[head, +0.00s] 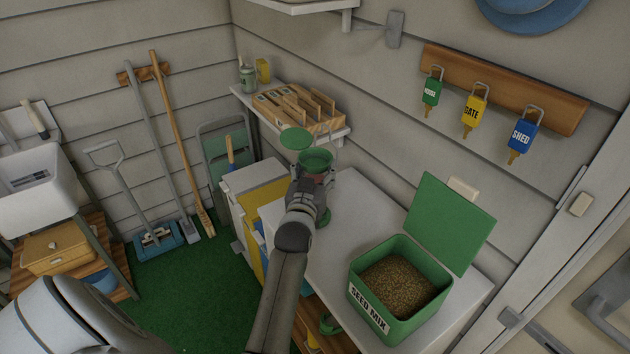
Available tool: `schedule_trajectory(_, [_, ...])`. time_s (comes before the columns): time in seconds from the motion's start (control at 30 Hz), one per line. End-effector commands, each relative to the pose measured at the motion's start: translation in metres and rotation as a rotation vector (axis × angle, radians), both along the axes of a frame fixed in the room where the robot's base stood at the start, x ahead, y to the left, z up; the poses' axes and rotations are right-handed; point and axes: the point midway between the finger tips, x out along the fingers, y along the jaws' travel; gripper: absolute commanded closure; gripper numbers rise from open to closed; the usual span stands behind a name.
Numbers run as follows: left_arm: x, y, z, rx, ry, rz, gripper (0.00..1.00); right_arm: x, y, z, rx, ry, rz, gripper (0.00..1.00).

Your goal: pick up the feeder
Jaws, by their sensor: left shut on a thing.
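A green base (323,216) shows lower down. My left gripper (313,184) is shut on the feeder's middle and hides most of its body. I cannot tell whether the base touches the counter. My right gripper is not in view.
A green seed mix bin (402,292), open and full of seed, stands on the white counter (372,205) to the right. A wall shelf (240,95) behind holds a wooden rack (305,112). Keys (474,107) hang on the right wall. Counter between feeder and bin is clear.

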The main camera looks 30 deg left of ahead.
Motion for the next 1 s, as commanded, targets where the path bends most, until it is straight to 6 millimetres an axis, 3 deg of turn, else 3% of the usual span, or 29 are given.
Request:
schedule_trajectory(0.17, [0.0, 0.0, 0.002, -0.002, 0.009, 0.0, 0.84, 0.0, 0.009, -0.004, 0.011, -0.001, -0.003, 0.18])
schedule_trajectory(0.37, [-0.003, 0.0, 0.032, 0.002, 0.002, 0.0, 0.84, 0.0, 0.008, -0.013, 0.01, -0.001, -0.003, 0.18])
schedule_trajectory(0.67, [-0.053, -0.001, 0.092, 0.003, -0.001, -0.001, 0.84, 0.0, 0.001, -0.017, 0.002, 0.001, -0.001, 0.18])
schedule_trajectory(1.0, [-0.117, -0.003, 0.118, 0.002, 0.001, -0.001, 0.84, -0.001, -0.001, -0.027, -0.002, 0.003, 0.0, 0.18])
